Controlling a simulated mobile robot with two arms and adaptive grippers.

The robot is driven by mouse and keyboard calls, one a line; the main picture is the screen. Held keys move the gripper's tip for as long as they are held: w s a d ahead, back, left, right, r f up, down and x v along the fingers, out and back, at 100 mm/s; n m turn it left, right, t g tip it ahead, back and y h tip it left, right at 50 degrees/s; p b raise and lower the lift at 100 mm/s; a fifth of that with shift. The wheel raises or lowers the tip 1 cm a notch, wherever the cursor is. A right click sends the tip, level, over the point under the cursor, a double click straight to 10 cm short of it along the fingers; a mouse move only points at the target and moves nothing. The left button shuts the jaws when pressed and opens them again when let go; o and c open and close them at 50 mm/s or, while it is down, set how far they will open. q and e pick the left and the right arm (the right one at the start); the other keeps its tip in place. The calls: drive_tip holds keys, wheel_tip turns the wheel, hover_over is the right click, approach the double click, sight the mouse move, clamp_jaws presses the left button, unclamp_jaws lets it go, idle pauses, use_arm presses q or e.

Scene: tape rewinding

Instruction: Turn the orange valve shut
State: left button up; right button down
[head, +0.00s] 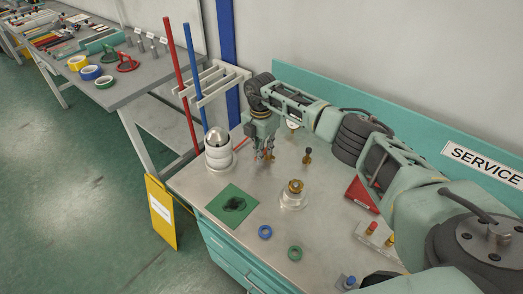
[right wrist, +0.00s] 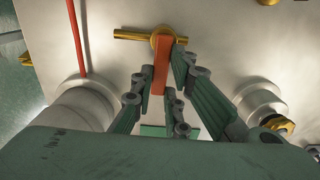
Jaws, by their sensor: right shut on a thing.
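The orange valve handle (right wrist: 160,78) shows in the right wrist view as a flat orange bar. It runs from a round brass hub (right wrist: 162,39) down between my fingers. A brass pipe (right wrist: 132,34) sticks out to the left of the hub. My right gripper (right wrist: 163,85) is shut on the orange handle, one finger on each side. In the head view my right gripper (head: 265,154) points down at the back of the bench, and I cannot make out the handle clearly there. My left gripper is not in view.
A white cylinder with a silver dome (head: 218,140) stands left of my right gripper. A brass-topped fitting (head: 294,193) stands in front. A green mat (head: 232,205), a blue ring (head: 265,232) and a green ring (head: 295,253) lie on the bench. A red wedge (head: 361,194) lies at right.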

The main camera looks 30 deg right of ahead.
drive_tip(key=shift+w+r, duration=0.15)
drive_tip(key=c, duration=2)
unclamp_jaws()
drive_tip(key=shift+o, duration=1.4)
wheel_tip(320, 180, up, 12)
